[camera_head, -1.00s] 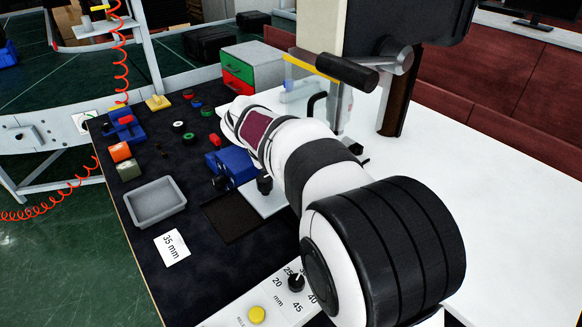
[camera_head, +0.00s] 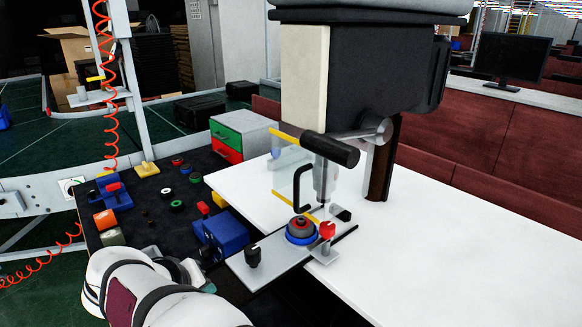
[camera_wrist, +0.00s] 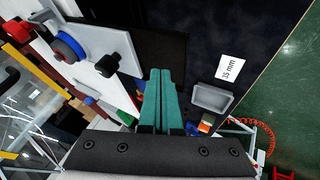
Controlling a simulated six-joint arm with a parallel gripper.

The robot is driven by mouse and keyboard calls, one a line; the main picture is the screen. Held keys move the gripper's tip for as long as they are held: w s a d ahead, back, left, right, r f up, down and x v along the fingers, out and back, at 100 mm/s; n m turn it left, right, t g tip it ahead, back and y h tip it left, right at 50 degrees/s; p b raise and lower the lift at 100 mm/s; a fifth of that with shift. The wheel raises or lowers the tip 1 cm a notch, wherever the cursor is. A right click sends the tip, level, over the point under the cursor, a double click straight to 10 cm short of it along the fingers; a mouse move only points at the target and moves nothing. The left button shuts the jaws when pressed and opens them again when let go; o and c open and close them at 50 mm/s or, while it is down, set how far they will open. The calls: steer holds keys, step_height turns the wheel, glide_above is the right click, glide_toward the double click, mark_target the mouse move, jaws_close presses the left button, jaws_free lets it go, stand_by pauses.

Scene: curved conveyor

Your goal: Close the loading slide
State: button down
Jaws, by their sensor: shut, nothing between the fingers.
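The loading slide (camera_head: 276,260) is a flat grey plate sticking out toward the front left from under the press (camera_head: 345,90). A black knob (camera_head: 252,255) stands on its outer end. A blue ring (camera_head: 299,238) with a dark and reddish part in it sits farther in on the slide. In the wrist view, the slide (camera_wrist: 118,42) and its knob (camera_wrist: 107,65) are at the upper left. My gripper (camera_wrist: 160,72) has teal fingers, shut and empty, to the right of the knob and apart from it in the picture.
A red knob (camera_head: 327,230) stands right of the ring. A blue block (camera_head: 226,235) lies left of the slide. A clear guard with yellow edges and a black handle (camera_head: 335,150) hang above. A grey tray (camera_wrist: 212,98) and a 35 mm card (camera_wrist: 230,68) lie on the dark mat.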

mark_target(265, 263)
steer(key=x, duration=0.3)
steer(key=shift+w+d+f, duration=0.2)
steer(key=shift+w+f, duration=0.05)
steer(key=shift+w, duration=0.05)
steer(key=shift+w+d+r, duration=0.1)
steer(key=shift+w+d, duration=1.15)
steer(key=w+d, duration=0.5)
steer(key=shift+w+d, duration=0.15)
